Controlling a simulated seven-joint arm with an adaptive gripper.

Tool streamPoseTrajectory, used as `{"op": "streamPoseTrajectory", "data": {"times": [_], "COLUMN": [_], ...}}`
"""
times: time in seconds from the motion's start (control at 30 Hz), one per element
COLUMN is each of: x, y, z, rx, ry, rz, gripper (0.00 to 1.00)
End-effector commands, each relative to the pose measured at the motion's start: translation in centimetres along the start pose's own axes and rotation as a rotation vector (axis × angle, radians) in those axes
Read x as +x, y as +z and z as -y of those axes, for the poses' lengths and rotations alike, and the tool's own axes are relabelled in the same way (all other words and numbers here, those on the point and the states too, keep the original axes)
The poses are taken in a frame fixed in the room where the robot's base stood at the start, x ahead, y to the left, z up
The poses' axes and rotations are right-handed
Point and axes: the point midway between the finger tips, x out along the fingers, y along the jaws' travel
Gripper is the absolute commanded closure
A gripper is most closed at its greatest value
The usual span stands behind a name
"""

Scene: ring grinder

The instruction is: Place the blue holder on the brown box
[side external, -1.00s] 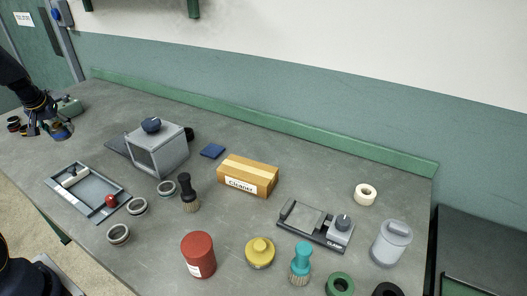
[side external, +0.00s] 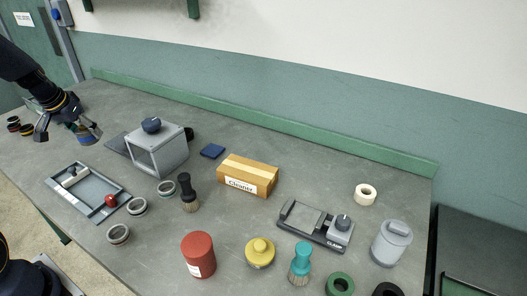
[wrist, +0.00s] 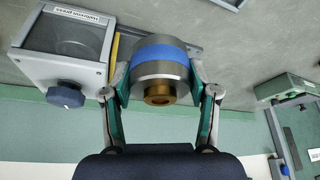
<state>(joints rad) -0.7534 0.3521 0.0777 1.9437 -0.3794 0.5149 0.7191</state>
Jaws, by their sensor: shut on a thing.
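My gripper (wrist: 160,82) is shut on the blue holder (wrist: 160,53), a grey metal cylinder with a blue band and a brass-coloured centre. In the side view my gripper (side external: 68,128) is at the far left, holding the blue holder (side external: 90,136) tilted above the bench, left of the grey press. The brown box (side external: 248,177), a cardboard carton labelled "Cleaner", lies mid-bench, well to the right of my gripper. Its top looks clear. It is not visible in the wrist view.
The grey press (side external: 157,150) with a dark knob stands between my gripper and the box. A framed tray (side external: 95,190) and several metal rings are in front at left.

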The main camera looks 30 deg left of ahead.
Motion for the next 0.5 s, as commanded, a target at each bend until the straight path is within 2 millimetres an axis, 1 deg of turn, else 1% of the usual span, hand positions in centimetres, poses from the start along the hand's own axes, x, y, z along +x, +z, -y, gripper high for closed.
{"op": "streamPoseTrajectory", "data": {"times": [0.03,0.07,0.1,0.17,0.2,0.27,0.3,0.37,0.4,0.47,0.5], "x": [-0.2,-0.3,-0.5,-0.8,-1.1,-1.6,-2.0,-2.6,-3.1,-3.9,-4.5], "y": [-0.6,-0.9,-1.1,-1.2,-1.2,-0.9,-0.7,-0.1,0.3,1.2,1.8], "z": [-2.8,-4.4,-6.7,-10.0,-12.2,-15.5,-17.7,-21.0,-23.1,-26.1,-27.9], "rx": [0.070,0.112,0.168,0.254,0.310,0.394,0.450,0.531,0.585,0.662,0.711], "ry": [0.028,0.045,0.068,0.103,0.127,0.161,0.184,0.219,0.242,0.273,0.293], "rz": [-0.005,-0.006,-0.005,-0.006,-0.005,-0.005,-0.006,-0.006,-0.005,-0.005,-0.006], "gripper": [1.00,1.00,1.00,1.00,1.00,1.00,1.00,1.00,1.00,1.00,1.00]}}
